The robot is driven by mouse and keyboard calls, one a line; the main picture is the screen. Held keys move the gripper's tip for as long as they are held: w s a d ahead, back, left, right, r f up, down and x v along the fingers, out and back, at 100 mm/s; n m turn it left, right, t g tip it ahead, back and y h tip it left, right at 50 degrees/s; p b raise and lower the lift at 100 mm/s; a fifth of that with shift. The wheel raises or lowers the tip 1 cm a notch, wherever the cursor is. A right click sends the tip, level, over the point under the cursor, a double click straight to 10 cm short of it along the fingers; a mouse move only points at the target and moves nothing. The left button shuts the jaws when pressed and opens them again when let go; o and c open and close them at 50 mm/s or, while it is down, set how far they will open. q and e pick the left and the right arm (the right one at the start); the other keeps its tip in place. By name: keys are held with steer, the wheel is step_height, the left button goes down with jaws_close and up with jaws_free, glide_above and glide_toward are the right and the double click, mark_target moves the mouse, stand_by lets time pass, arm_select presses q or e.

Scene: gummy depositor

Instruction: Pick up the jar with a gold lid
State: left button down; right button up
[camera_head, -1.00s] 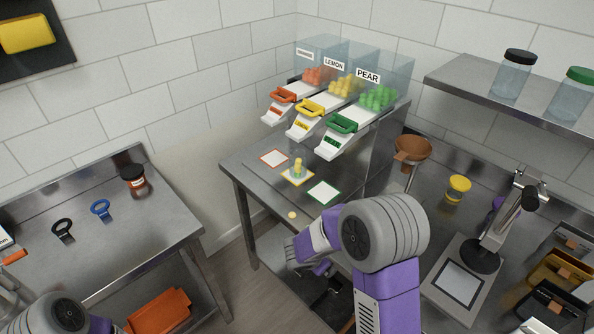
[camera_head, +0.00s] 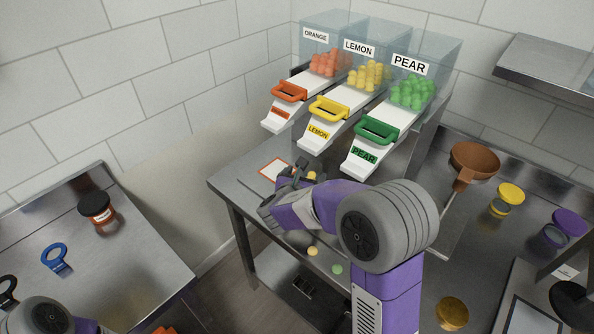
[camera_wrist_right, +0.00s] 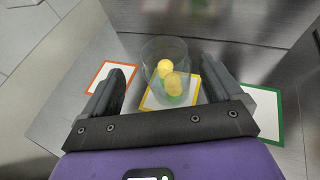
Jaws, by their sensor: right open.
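A round gold lid (camera_head: 453,313) shows at the bottom right of the head view, on the right counter; I cannot tell whether a jar is under it. A clear glass jar (camera_wrist_right: 152,50) with yellow and green gummies in it stands on the yellow-edged square (camera_wrist_right: 153,104) in the right wrist view. I see no lid on it. My right gripper (camera_head: 301,176) is open, with one finger on each side of this glass jar in the wrist view (camera_wrist_right: 168,88). In the head view the gripper mostly hides that jar. My left gripper is out of view.
The orange, lemon and green pear dispensers (camera_head: 376,132) overhang the counter behind my right gripper. A yellow lid (camera_head: 510,194), a brown funnel (camera_head: 475,160) and a purple lid (camera_head: 569,221) are at right. A loose yellow gummy (camera_head: 313,251) and green gummy (camera_head: 338,269) lie near the front edge.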

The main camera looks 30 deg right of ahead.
mark_target(314, 165)
steer(key=shift+w+d, duration=0.15)
steer(key=shift+w, duration=0.2)
steer(key=shift+d, duration=0.3)
steer(key=x, duration=0.2)
steer(key=b+x, duration=0.1)
steer(key=x, duration=0.2)
steer(key=shift+s+d, duration=0.1)
steer(key=shift+d, duration=0.25)
steer(key=shift+w+d, duration=0.25)
steer(key=shift+w, duration=0.05)
